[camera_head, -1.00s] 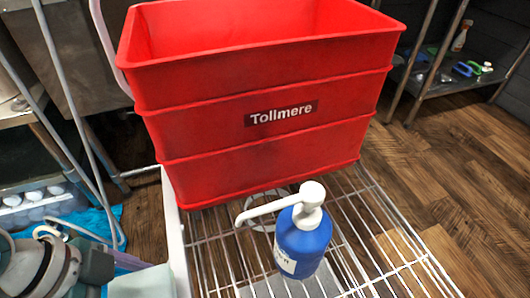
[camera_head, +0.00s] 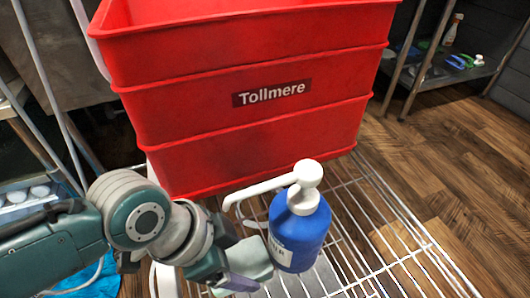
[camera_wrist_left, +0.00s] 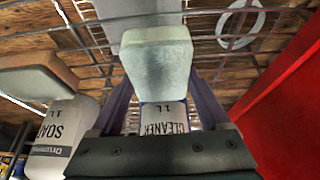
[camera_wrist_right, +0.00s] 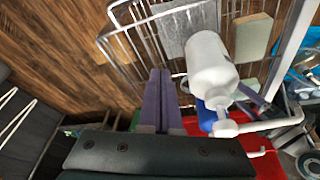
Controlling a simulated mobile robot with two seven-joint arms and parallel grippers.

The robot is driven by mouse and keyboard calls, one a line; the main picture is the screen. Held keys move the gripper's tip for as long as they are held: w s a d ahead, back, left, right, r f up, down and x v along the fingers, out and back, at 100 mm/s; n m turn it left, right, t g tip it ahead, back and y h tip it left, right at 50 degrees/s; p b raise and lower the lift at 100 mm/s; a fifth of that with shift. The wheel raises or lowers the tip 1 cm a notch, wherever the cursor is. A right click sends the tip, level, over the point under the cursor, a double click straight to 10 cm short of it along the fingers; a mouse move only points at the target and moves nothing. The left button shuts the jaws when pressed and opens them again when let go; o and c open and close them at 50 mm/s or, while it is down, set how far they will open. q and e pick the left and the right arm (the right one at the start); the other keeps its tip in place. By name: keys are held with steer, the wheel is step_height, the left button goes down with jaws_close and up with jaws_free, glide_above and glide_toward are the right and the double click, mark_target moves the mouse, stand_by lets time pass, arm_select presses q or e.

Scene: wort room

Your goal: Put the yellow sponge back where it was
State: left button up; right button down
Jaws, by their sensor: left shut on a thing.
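My left gripper (camera_head: 228,274) is shut on a pale grey-green sponge-like block (camera_wrist_left: 157,62); no clear yellow shows on it. In the head view the block (camera_head: 250,258) is just left of the blue pump bottle (camera_head: 300,235), above the wire rack (camera_head: 375,240). I cannot tell whether it touches the rack. A tan block (camera_wrist_left: 35,72) shows beside the white soap bottle (camera_wrist_left: 60,140) in the left wrist view. My right gripper (camera_wrist_right: 160,75) has its fingers together with nothing visible between them; it is outside the head view.
A big red crate (camera_head: 270,125) marked Tollmere stands on the back of the rack. A grey plate (camera_wrist_right: 187,30) lies on the rack near the bottle. The rack's right part is bare. A shelf (camera_head: 440,78) with bottles and brushes stands at the back right.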

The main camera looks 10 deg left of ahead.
arm_select(q)
steer(key=shift+f, duration=0.2)
steer(key=o, duration=1.2)
steer(key=shift+c, duration=0.2)
